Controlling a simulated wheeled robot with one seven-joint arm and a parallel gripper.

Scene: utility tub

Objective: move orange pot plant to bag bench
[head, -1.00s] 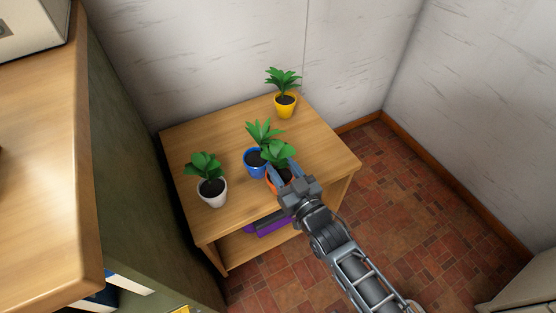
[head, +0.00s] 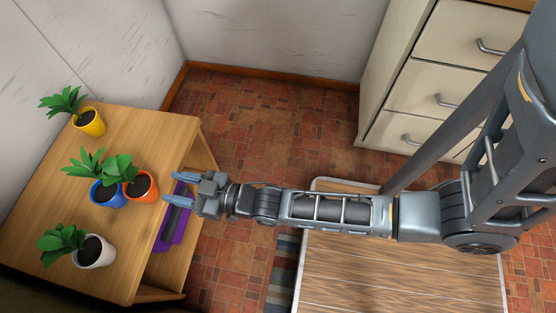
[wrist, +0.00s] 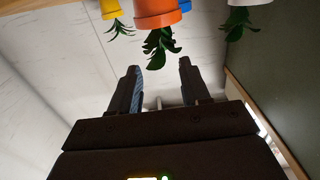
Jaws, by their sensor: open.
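The orange pot plant (head: 140,187) stands upright on the small wooden table, against or very close to the blue pot. My gripper (head: 170,190) is open and empty, just to the right of the orange pot and apart from it, near the table's edge. In the wrist view the orange pot (wrist: 157,12) hangs upside down at the top, beyond the open fingers (wrist: 159,70), with nothing between them. I cannot tell for certain which thing is the bag bench.
The wooden table (head: 140,245) also bears a blue pot plant (head: 105,195), a white one (head: 97,252) and a yellow one (head: 92,123). Purple things (head: 180,222) lie on its lower shelf. A slatted wooden surface (head: 400,275) is at lower right, drawers (head: 425,90) behind.

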